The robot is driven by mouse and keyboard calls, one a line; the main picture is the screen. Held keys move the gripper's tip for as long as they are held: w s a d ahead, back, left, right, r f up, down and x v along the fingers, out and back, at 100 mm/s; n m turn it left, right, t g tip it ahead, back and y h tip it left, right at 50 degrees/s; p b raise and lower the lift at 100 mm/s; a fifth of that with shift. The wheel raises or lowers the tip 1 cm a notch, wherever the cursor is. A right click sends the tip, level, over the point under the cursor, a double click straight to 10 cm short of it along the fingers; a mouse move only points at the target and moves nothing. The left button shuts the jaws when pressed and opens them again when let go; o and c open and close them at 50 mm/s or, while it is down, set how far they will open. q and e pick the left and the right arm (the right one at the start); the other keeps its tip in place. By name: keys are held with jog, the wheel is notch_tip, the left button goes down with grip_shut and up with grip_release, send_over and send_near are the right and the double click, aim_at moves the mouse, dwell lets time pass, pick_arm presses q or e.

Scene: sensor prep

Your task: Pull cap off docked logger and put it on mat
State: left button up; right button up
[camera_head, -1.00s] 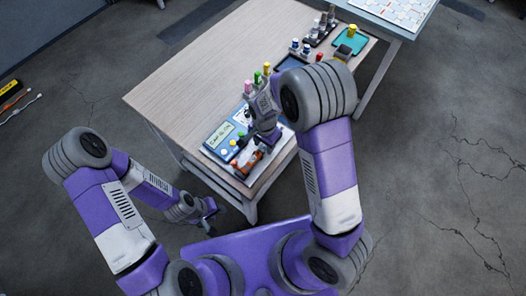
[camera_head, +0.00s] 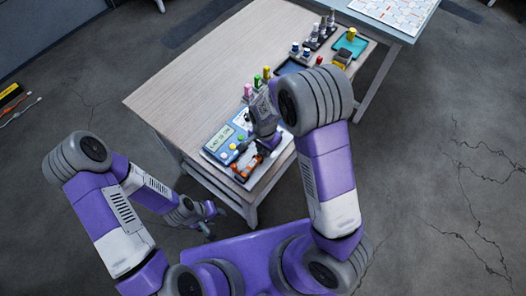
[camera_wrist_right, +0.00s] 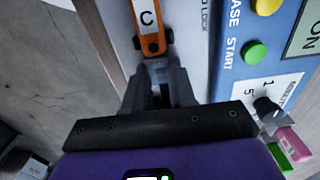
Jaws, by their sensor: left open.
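The orange logger (camera_head: 246,168) lies at the near edge of the table, beside the blue panel with its display (camera_head: 219,139). In the right wrist view the logger (camera_wrist_right: 149,22) shows a white label with a C, its dark end facing my fingers. My right gripper (camera_wrist_right: 160,82) is just off that end. Its fingers are close together, and I cannot tell whether the cap is between them. My left gripper (camera_head: 208,217) is open and empty, low beside the table's near edge. A dark blue mat (camera_head: 291,66) and a teal mat (camera_head: 357,42) lie farther back.
Pink, green and yellow pieces (camera_head: 257,82) stand behind the panel. Round buttons (camera_wrist_right: 256,52) sit on the panel close to my right gripper. Several small bottles (camera_head: 305,51) stand in racks at the back right. The left part of the table (camera_head: 190,85) is clear.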

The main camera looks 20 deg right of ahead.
jog(key=shift+c, duration=0.5)
jog(key=shift+w+d, duration=0.75)
jog(key=shift+d, duration=0.2)
dwell(0.6)
jog(key=shift+r+p, duration=2.45)
jog(key=shift+r, duration=0.35)
